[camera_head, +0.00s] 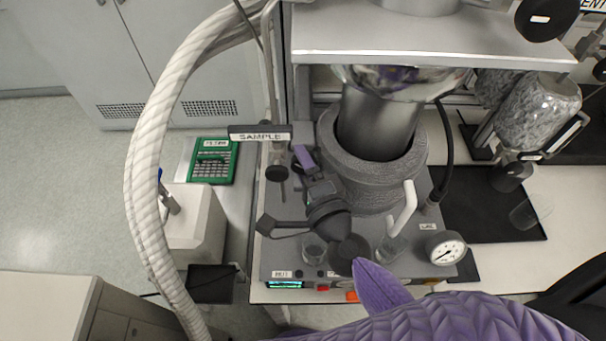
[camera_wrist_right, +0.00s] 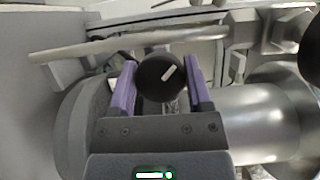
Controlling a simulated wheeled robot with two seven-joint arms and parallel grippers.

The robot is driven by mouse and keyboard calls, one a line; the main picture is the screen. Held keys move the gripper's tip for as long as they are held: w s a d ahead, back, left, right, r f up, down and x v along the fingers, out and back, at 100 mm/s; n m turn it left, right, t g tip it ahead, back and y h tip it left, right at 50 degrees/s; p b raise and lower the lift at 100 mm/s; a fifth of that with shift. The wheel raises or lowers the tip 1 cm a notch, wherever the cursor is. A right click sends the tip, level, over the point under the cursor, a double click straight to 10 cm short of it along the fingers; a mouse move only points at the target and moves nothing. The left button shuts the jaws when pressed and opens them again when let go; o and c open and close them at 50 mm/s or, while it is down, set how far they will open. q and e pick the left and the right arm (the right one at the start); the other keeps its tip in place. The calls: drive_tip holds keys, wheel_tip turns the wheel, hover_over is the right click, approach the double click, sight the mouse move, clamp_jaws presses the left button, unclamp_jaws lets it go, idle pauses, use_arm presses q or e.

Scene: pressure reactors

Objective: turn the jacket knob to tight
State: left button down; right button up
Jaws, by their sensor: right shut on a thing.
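My right gripper (camera_head: 304,160) reaches in from below, over the reactor bench, left of the grey reactor vessel (camera_head: 372,165). One purple finger shows in the head view, just below the SAMPLE sign. In the right wrist view, the two purple fingers of my right gripper (camera_wrist_right: 160,85) stand on either side of a round black knob, the jacket knob (camera_wrist_right: 158,70), and are shut on it. A white mark on its face slants up to the right. My left gripper is not in view.
The SAMPLE sign (camera_head: 260,134) has a black knob (camera_head: 277,173) under it. A thick white hose (camera_head: 150,170) curves down the left. A pressure gauge (camera_head: 446,248) stands front right, and a metal shelf (camera_head: 430,35) overhangs the vessel. A green device (camera_head: 212,161) lies left.

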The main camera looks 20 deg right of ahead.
drive_tip(key=m+b, duration=0.2)
drive_tip(key=m+t+b, duration=0.1)
drive_tip(key=m+b, duration=0.1)
drive_tip(key=m+t+h+b, duration=0.1)
drive_tip(key=m+b, duration=0.1)
drive_tip(key=b, duration=0.1)
drive_tip(key=shift+f, duration=0.3)
drive_tip(key=shift+r+m+t+h+b, duration=0.1)
drive_tip(key=shift+m+t+h+b, duration=0.25)
drive_tip(key=shift+m+b, duration=0.45)
drive_tip(key=shift+r+m+t+h+b, duration=0.1)
drive_tip(key=shift+m+t+h+b, duration=0.25)
drive_tip(key=shift+m, duration=0.75)
drive_tip(key=o, duration=1)
drive_tip(key=shift+r, duration=0.1)
